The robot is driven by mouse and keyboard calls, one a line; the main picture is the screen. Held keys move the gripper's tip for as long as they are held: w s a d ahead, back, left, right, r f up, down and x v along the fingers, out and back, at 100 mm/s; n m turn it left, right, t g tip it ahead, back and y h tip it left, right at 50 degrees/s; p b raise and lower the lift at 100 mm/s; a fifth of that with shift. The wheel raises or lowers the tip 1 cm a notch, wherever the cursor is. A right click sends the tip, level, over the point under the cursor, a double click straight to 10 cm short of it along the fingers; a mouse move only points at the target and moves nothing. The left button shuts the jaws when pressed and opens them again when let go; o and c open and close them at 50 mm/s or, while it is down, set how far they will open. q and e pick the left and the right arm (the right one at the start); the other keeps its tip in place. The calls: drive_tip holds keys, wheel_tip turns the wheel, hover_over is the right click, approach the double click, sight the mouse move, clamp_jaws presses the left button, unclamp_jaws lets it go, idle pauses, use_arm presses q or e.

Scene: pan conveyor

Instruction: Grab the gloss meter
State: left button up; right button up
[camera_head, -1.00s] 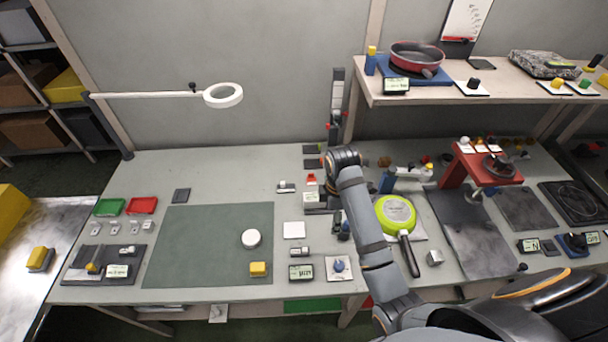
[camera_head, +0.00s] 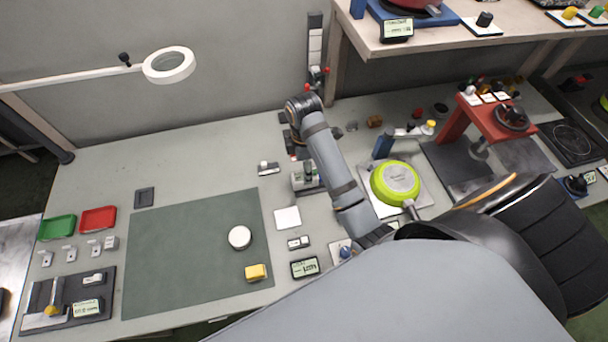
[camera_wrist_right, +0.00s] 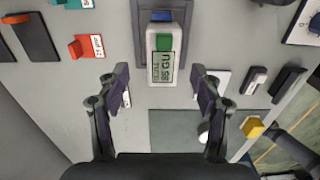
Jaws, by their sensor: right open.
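The gloss meter (camera_wrist_right: 163,66) is a pale upright-looking block with a green button and a display reading GU. In the right wrist view it lies on a dark grey base with a blue part behind it. My right gripper (camera_wrist_right: 161,88) is open, with one finger on each side of the meter's near end and nothing between the tips. In the head view the meter (camera_head: 303,181) shows beside my right arm, which partly covers it. The right fingers are hard to make out there. My left gripper is not in view.
A red tag holder (camera_wrist_right: 85,47) stands left of the meter. A green mat (camera_head: 190,255) with a white disc (camera_head: 239,237) and a yellow block (camera_head: 256,272) lies to the left. A lime pan (camera_head: 394,181) lies right of my arm.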

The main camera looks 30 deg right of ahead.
drive_tip(key=shift+s+f, duration=0.2)
wheel_tip(320, 180, down, 4)
drive_tip(key=b, duration=0.4)
drive_tip(key=shift+f+b, duration=0.35)
drive_tip(key=shift+f, duration=0.05)
drive_tip(key=shift+r, duration=0.15)
drive_tip(key=c, duration=1.3)
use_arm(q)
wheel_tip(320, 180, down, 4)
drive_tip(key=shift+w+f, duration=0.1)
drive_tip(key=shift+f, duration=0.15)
use_arm(e)
clamp_jaws()
use_arm(q)
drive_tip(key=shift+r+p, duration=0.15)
drive_tip(key=shift+p, duration=0.15)
use_arm(e)
drive_tip(key=shift+r, duration=0.15)
